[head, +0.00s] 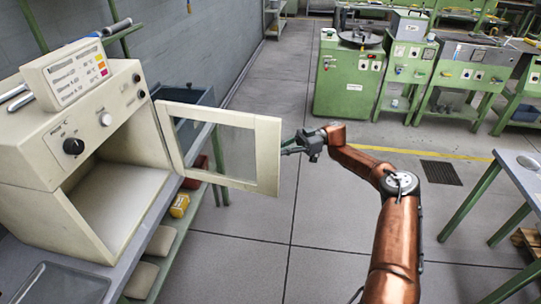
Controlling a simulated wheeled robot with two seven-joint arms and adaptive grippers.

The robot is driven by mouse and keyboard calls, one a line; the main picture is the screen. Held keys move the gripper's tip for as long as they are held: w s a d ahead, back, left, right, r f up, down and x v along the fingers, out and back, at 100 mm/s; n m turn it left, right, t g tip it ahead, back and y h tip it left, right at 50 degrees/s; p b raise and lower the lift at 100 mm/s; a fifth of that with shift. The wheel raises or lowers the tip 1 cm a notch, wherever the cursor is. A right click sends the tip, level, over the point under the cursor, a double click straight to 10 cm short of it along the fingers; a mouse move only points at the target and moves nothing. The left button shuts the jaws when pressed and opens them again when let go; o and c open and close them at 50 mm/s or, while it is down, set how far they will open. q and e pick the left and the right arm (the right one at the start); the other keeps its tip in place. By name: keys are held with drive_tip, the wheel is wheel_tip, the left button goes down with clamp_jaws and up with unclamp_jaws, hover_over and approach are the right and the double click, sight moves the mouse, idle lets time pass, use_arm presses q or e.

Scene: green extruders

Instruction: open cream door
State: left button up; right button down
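The cream door (268,155) has a cream frame around a clear pane. It stands swung wide open from the cream oven (40,155) at the left, and the empty inside of the oven shows. My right gripper (287,146) is at the free right edge of the door, about halfway up. Its dark fingertips touch or nearly touch that edge. They are small and partly hidden by the door, so I cannot tell if they grip it. My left gripper is not in view.
The oven stands on a grey bench (155,225) along the left wall. A yellow box (179,205) sits on a shelf below. Green machines (348,80) stand at the back, and a table (525,170) is at the right. The middle floor is clear.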

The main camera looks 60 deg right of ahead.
drive_tip(key=shift+d+f, duration=0.15)
drive_tip(key=c, duration=2.2)
unclamp_jaws()
drive_tip(key=shift+s+d, duration=0.1)
drive_tip(key=shift+s, duration=0.05)
drive_tip(key=shift+o, duration=0.9)
drive_tip(key=v, duration=0.7)
drive_tip(key=shift+d, duration=0.1)
